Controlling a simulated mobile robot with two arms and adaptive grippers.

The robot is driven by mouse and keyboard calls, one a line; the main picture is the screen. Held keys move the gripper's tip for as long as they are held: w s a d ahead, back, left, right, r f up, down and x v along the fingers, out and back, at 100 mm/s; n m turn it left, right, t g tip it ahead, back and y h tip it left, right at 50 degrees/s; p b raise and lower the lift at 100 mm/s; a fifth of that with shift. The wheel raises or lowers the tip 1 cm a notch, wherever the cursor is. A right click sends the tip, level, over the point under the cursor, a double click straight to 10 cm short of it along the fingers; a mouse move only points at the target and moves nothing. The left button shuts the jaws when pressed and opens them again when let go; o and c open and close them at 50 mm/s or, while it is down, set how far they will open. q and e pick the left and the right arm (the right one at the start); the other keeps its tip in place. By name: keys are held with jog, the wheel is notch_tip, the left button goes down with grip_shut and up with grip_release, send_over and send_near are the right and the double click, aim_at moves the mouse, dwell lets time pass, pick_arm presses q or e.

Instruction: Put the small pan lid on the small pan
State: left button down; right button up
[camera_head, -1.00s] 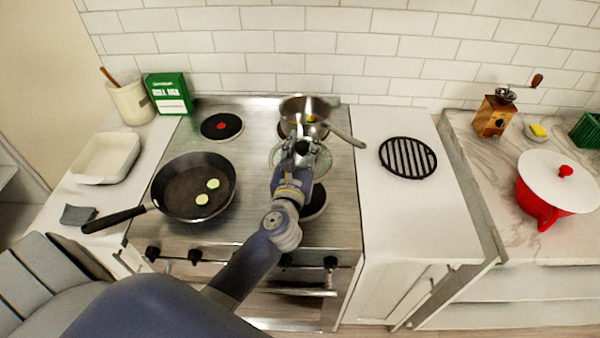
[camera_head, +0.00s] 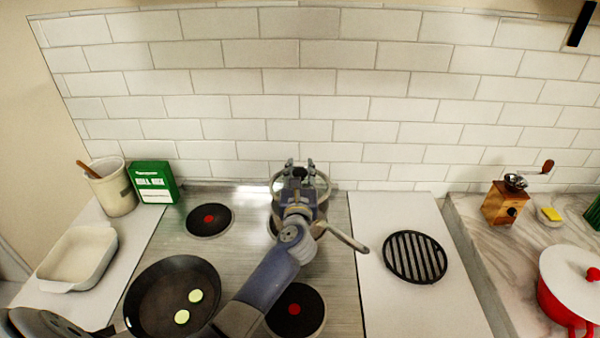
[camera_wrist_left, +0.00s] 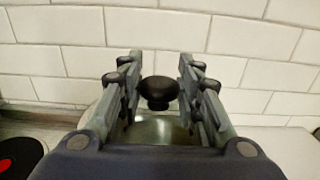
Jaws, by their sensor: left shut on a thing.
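My left gripper (camera_head: 300,170) is shut on the dark knob (camera_wrist_left: 159,92) of the small pan lid (camera_wrist_left: 159,130), seen between the fingers in the left wrist view. The lid's clear glass (camera_head: 283,180) shows around the gripper in the head view, over the back right burner area. The small pan, whose handle (camera_head: 345,237) points toward the front right, is there too, mostly hidden by the lid and my left arm. I cannot tell whether the lid touches the pan's rim. My right gripper is not in view.
A black frying pan (camera_head: 160,290) with two pale slices sits at the front left. The back left burner (camera_head: 209,219) and front right burner (camera_head: 295,312) are bare. A black trivet (camera_head: 415,257) lies on the right counter. The tiled wall (camera_head: 330,110) stands close behind the stove.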

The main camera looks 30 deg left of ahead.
pick_arm(q)
jog(key=shift+f, duration=0.45)
jog(key=shift+w+a+f+b, duration=0.15)
jog(key=shift+f+b, duration=0.2)
jog(key=shift+b, duration=0.2)
notch_tip(320, 180, down, 3)
jog(key=b, duration=0.2)
jog(key=shift+r+b, duration=0.15)
jog(key=shift+b, duration=0.2)
jog(key=shift+f, duration=0.3)
jog(key=shift+f+b, duration=0.3)
jog(key=shift+b, duration=0.15)
jog(key=shift+f, duration=0.3)
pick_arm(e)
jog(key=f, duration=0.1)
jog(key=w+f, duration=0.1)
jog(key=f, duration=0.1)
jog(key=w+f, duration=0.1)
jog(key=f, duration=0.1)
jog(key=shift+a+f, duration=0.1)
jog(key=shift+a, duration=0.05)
